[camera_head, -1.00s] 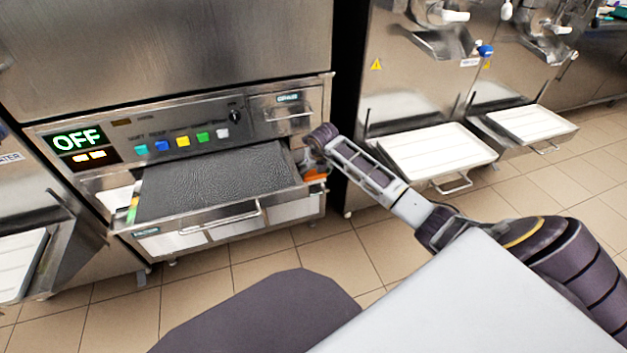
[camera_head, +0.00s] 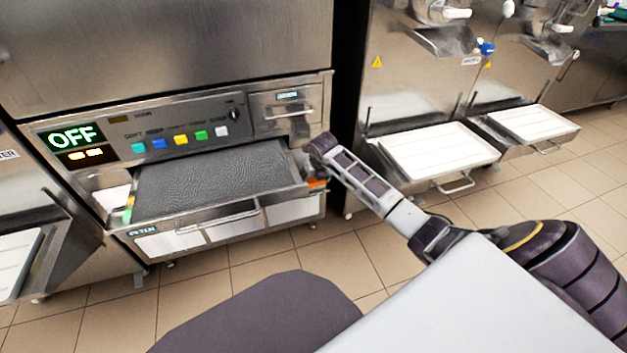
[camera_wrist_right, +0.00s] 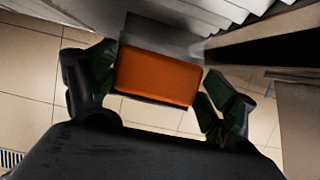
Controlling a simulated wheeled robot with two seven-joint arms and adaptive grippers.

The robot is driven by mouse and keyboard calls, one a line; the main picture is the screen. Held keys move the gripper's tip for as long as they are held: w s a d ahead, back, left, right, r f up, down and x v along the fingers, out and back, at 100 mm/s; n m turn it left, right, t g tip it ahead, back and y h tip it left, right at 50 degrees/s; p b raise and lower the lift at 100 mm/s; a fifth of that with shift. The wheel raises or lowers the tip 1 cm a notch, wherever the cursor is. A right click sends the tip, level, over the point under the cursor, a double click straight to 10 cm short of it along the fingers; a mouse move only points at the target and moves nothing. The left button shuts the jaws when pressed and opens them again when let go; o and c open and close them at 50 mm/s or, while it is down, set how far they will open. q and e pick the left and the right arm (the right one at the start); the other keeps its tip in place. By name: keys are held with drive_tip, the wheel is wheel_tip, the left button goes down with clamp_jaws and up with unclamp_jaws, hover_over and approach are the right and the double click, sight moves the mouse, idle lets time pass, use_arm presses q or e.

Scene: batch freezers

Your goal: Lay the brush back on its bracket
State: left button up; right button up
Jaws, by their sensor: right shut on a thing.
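My right gripper (camera_wrist_right: 158,84) is shut on an orange block-shaped thing (camera_wrist_right: 157,76), seen from close above in the right wrist view. One dark finger is at each side of it. It looks like part of the brush, but bristles are not clear. In the head view the same orange (camera_head: 317,184) shows just below my right wrist, at the right end of the pulled-out drawer (camera_head: 235,228). My wrist hides most of the gripper there. I cannot make out the bracket clearly. My left gripper is not in view.
The freezer's drawer has a dark textured top (camera_head: 210,180) and a front handle. Above it is a control panel (camera_head: 180,140) reading OFF. Machines with white trays (camera_head: 437,152) stand to the right, across a dark gap. The tiled floor in front is clear.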

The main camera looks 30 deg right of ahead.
idle(0.4)
drive_tip(key=o, duration=0.9)
drive_tip(key=shift+f, duration=0.1)
drive_tip(key=shift+c, duration=0.2)
drive_tip(key=shift+s+r+p, duration=0.15)
drive_tip(key=shift+r+p, duration=0.15)
drive_tip(key=shift+r, duration=0.4)
use_arm(q)
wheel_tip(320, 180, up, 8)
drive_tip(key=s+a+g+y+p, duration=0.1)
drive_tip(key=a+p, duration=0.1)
drive_tip(key=p, duration=0.1)
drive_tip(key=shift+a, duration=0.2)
use_arm(e)
drive_tip(key=v, duration=1)
drive_tip(key=shift+s+r, duration=0.3)
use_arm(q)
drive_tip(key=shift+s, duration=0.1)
